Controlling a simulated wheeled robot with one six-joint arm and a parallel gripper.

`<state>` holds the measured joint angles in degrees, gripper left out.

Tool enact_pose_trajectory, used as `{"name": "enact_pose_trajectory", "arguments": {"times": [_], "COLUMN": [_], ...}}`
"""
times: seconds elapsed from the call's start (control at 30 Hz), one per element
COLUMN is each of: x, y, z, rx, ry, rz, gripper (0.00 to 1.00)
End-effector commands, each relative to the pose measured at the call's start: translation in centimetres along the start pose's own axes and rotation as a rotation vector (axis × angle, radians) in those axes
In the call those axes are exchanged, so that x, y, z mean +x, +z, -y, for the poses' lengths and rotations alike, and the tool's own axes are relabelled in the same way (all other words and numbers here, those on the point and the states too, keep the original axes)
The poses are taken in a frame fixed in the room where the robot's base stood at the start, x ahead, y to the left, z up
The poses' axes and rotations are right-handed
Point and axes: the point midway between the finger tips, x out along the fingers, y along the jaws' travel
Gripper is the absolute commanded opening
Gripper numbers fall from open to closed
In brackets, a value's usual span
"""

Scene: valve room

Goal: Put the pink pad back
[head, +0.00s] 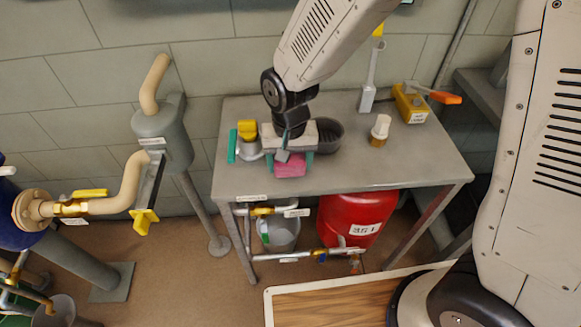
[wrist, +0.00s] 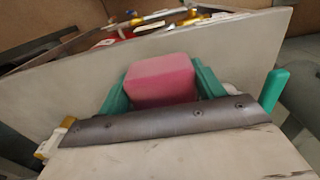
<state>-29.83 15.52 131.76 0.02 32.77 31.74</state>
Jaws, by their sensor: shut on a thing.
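The pink pad (head: 290,166) is a small block at the front middle of the grey table (head: 400,170). It also shows in the wrist view (wrist: 160,79), between two green fingers. My gripper (head: 290,160) is shut on the pad, with one finger at each side of it. The pad is upright between the fingers, over the tabletop near its front edge. Whether its underside touches the table I cannot tell. My wrist hides part of the tabletop behind the pad.
Close left of my gripper stand a yellow-topped item (head: 247,131) and a green piece (head: 232,146). A dark round bowl (head: 328,134) is close right. Farther right are a white-topped jar (head: 380,129) and a yellow box (head: 410,103). The table's front right is clear.

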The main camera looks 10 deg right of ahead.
Motion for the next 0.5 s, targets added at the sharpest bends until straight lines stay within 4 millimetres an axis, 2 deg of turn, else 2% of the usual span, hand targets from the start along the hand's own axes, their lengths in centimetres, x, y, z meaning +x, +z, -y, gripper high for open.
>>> {"name": "enact_pose_trajectory", "arguments": {"times": [0.1, 0.3, 0.5], "x": [0.4, 3.5, 3.6], "y": [-1.2, -1.0, -1.0], "z": [-0.4, -0.3, -0.3], "rx": [0.003, 0.001, 0.001], "ry": [0.001, 0.001, 0.000], "rz": [0.002, 0.002, 0.000], "gripper": [0.46, 0.46, 0.46]}}
